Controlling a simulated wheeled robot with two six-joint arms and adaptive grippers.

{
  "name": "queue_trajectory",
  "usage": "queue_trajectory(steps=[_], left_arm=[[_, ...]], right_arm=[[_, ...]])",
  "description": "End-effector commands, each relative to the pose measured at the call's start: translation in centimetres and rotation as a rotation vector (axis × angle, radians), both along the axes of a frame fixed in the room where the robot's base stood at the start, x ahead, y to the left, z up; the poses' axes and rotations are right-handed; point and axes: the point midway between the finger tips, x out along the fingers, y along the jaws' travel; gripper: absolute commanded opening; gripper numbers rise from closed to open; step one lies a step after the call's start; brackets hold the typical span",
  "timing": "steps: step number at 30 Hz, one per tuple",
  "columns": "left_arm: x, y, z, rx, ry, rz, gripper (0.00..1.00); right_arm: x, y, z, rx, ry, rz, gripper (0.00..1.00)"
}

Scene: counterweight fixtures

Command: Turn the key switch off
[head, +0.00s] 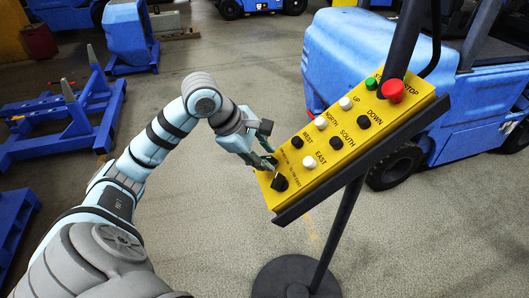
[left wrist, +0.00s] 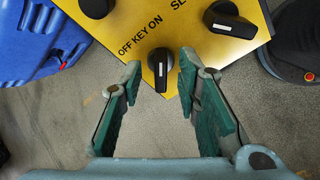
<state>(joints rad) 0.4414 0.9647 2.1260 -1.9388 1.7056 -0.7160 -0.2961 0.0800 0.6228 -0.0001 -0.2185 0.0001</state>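The key switch is a black rotary knob (left wrist: 160,68) with a white line, on the yellow control panel (left wrist: 120,22). It sits near the panel corner, beside the printed words OFF KEY ON. The white line runs nearly straight down in the left wrist view. My left gripper (left wrist: 159,64) is open, one finger on each side of the knob, with a visible gap to each. In the head view my left gripper (head: 270,157) is at the lower left end of the panel (head: 345,138) and mostly hides the key switch. My right gripper is not in view.
A second black knob (left wrist: 230,18) sits close to the right finger. The panel also carries black and white buttons, a green button (head: 371,84) and a red stop button (head: 392,91). A dark pole (head: 338,225) on a round base holds it. A blue forklift (head: 350,60) stands behind.

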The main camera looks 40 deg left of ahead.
Motion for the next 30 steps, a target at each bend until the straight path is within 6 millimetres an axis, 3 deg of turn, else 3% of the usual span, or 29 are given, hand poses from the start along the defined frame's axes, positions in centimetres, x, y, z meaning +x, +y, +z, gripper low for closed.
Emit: queue_trajectory(steps=[9,15,30], left_arm=[[0.23,-0.11,-0.51,0.001,0.001,0.0,0.3],[0.22,-0.1,-0.49,0.0,0.001,0.001,0.0],[0.31,-0.07,-0.33,-0.033,0.019,0.052,0.0]], right_arm=[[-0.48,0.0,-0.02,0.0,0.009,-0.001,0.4],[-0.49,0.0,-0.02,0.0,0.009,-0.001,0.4],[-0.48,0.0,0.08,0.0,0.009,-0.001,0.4]])
